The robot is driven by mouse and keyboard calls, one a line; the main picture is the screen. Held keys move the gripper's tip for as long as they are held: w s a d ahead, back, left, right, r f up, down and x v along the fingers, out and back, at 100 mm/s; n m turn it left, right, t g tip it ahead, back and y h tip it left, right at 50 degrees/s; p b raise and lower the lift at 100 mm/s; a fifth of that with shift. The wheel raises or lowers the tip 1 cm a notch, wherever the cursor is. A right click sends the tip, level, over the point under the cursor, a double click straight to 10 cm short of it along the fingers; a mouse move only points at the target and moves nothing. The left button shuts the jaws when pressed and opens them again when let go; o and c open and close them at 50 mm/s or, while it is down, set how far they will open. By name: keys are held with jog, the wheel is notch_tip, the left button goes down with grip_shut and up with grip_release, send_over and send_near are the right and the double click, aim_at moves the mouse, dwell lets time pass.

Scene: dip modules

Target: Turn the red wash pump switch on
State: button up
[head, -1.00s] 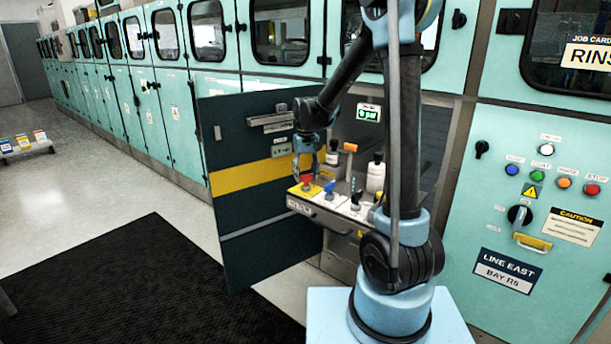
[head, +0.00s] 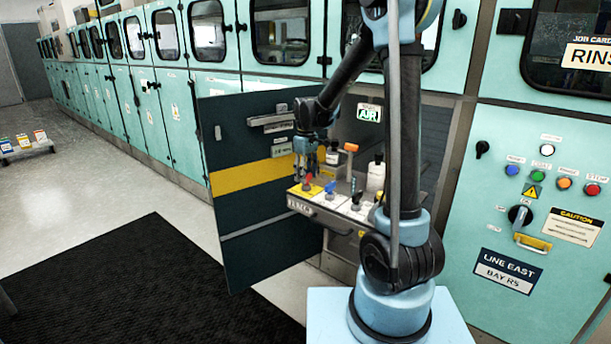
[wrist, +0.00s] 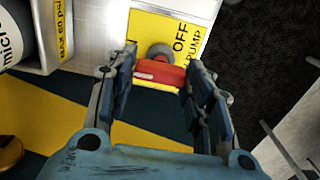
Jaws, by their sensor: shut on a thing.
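The red wash pump switch (wrist: 160,73) is a red handle on a round grey hub, on a yellow plate (wrist: 180,18) lettered OFF and PUMP. The left part of the plate's lettering is mostly hidden by a finger. My gripper (wrist: 161,70) is shut on the red handle, which lies across between its two fingers. In the head view, my gripper (head: 307,174) reaches down to the yellow plate at the left end of the pull-out panel (head: 320,216).
Blue (head: 330,187) and dark (head: 356,198) switches stand close to the right on the panel. White bottles (head: 376,175) stand behind them. An open dark door (head: 255,225) with a yellow stripe is just left of my gripper. A black mat (head: 150,280) covers the floor.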

dwell(0.4)
jog(key=o, duration=1)
jog(key=shift+o, duration=0.2)
notch_tip(320, 180, up, 12)
jog(key=shift+d, duration=0.1)
